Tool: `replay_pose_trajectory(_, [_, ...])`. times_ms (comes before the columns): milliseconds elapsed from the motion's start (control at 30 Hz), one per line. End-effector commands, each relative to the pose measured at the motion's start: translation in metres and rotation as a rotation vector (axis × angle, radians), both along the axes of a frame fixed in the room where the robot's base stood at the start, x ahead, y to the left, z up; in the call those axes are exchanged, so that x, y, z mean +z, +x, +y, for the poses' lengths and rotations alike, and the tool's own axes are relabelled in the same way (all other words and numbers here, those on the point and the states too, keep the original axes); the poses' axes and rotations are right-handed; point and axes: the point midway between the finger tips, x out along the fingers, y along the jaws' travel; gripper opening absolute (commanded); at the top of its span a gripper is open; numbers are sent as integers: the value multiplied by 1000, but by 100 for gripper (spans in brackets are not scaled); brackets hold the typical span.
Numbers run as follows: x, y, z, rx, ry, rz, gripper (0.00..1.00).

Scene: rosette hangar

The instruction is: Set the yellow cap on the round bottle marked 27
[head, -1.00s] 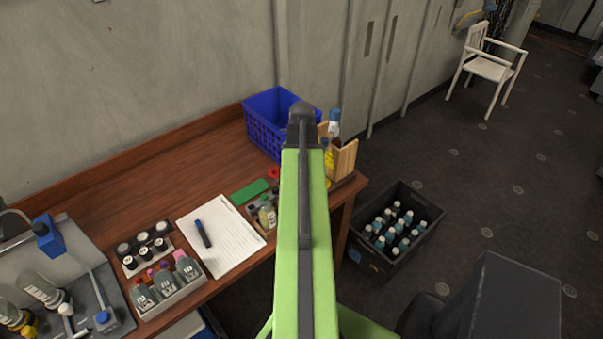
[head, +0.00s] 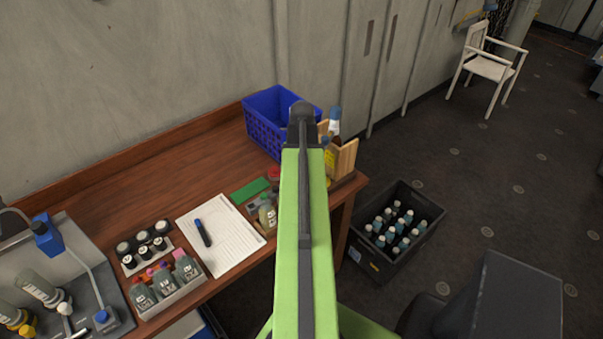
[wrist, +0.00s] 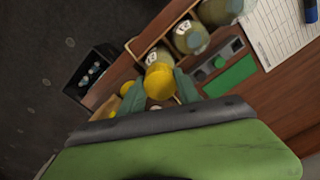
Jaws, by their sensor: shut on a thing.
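My gripper (wrist: 160,90) is shut on the yellow cap (wrist: 158,82) in the wrist view, with one green finger at each side. The cap is close to the round bottles in a wooden-edged tray. Another labelled bottle (wrist: 155,56) is partly hidden behind the cap. The numbers are too small to read surely, so I cannot tell which is 27, nor whether the cap touches a bottle. In the head view my arm hides the gripper and cap; a labelled bottle (head: 267,214) shows beside it.
A notepad (head: 220,232) and green block (head: 250,190) lie beside the bottles on the wooden bench. A blue basket (head: 265,130) and wooden holder (head: 345,158) stand behind. A dark crate of bottles (head: 425,215) is on the floor. More bottles (head: 165,280) stand at left.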

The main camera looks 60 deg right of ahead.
Motion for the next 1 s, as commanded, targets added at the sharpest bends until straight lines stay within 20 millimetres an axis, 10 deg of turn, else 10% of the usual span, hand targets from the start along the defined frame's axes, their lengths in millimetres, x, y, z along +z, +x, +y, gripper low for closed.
replay_pose_trajectory(167, [0, 0, 0, 0, 0, 0, 0])
replay_pose_trajectory(200, [0, 0, 0, 0, 0, 0, 40])
replay_pose_trajectory(400, [0, 0, 0, 0, 0, 0, 65])
replay_pose_trajectory(1000, [0, 0, 0, 1, 0, 0, 83])
